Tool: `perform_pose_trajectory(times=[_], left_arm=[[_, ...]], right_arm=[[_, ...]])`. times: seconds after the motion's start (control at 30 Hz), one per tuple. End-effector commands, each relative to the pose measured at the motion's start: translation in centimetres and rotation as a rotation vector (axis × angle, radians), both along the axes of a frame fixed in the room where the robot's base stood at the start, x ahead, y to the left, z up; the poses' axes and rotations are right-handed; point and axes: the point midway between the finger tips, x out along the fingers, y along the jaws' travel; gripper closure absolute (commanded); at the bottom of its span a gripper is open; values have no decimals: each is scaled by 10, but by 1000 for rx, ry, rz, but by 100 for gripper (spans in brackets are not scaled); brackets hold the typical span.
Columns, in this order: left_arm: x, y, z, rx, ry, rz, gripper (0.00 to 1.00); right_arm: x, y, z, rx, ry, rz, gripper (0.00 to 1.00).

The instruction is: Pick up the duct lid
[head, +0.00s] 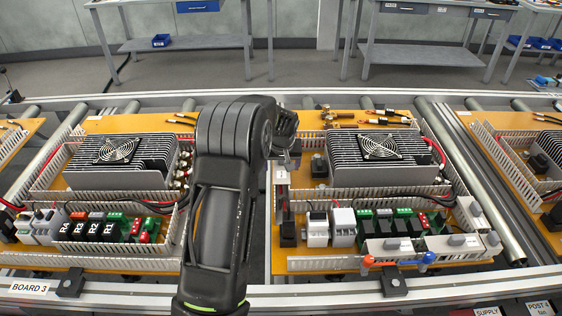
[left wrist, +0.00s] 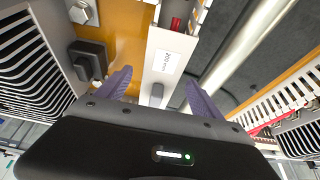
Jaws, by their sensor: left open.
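The duct lid (left wrist: 168,60) is a white strip with a "200 mm" label and a small grey knob, seen in the left wrist view. It lies along the wiring duct at the edge of the orange board. My left gripper (left wrist: 157,92) is open, with a purple-grey finger on each side of the lid and the knob between them; I cannot tell whether they touch it. In the head view my left arm reaches over the gap between two boards, and its gripper (head: 287,150) is partly hidden by the wrist. My right gripper is not in view.
The middle board carries a finned unit with a fan (head: 380,147), relays and slotted ducts. More white pieces with grey knobs (head: 390,249) lie at its front right, beside a rod with orange and blue ends (head: 398,261). Another board (head: 120,262) lies left. Rollers and rails surround them.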

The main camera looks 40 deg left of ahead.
Motion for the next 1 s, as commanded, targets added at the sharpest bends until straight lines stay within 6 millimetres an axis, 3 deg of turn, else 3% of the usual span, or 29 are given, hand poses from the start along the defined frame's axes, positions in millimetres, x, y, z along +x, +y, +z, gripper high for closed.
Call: perform_pose_trajectory(times=[0.07,0.77,1.0], left_arm=[[0,0,0,0,0,0,24],[0,0,0,0,0,0,82],[0,0,1,1,-1,0,83]], right_arm=[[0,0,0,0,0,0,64],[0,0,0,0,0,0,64],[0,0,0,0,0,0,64]])
